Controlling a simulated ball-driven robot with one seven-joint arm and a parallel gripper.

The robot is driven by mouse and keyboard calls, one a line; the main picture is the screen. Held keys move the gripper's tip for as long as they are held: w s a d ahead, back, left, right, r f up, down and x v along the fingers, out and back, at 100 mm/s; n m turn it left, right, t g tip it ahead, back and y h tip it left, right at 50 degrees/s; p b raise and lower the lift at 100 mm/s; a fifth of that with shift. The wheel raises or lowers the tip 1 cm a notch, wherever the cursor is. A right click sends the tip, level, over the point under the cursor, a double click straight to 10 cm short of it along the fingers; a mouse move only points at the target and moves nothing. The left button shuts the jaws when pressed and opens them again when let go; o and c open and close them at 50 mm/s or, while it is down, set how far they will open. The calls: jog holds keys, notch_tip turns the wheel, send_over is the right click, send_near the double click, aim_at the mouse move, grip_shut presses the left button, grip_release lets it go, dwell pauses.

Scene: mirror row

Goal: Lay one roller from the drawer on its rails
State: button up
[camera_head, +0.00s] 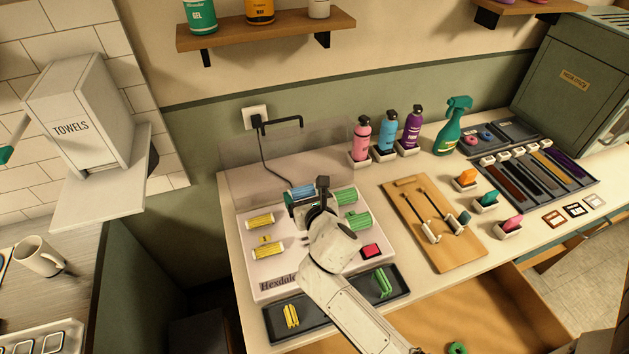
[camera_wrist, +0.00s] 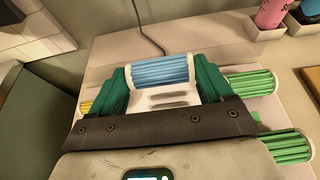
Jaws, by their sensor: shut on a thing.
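My gripper (camera_head: 303,200) is shut on a blue roller (camera_head: 299,192) at the back middle of the white roller set (camera_head: 282,279) lettered "Hexdale". In the wrist view the blue roller (camera_wrist: 166,72) lies between the two dark green fingers (camera_wrist: 163,85), with pale ends at both sides. It is over a white support with grey slots; I cannot tell whether it rests on the rails. Yellow rollers (camera_head: 261,222) sit on the left, green rollers (camera_head: 358,219) on the right. My arm hides the set's middle. The open wooden drawer (camera_head: 490,310) holds a green ring-like item (camera_head: 457,348).
A dark tray (camera_head: 335,302) with yellow and green clips lies in front of the set. A wooden board (camera_head: 440,250) with two tools is to the right. Bottles (camera_head: 387,133) stand behind it. A wall socket (camera_head: 256,117) with a cable is behind the set.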

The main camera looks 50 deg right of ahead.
jog(key=shift+d+f+b, duration=0.15)
jog(key=shift+f+b, duration=0.65)
jog(key=shift+f, duration=0.15)
notch_tip(320, 180, down, 3)
jog(key=b, duration=0.3)
jog(key=shift+r, duration=0.2)
jog(key=shift+f+b, duration=0.5)
jog(key=shift+f, duration=0.45)
jog(key=shift+r+p, duration=0.15)
jog(key=shift+p, duration=0.25)
jog(key=o, duration=0.9)
jog(key=shift+o, duration=0.2)
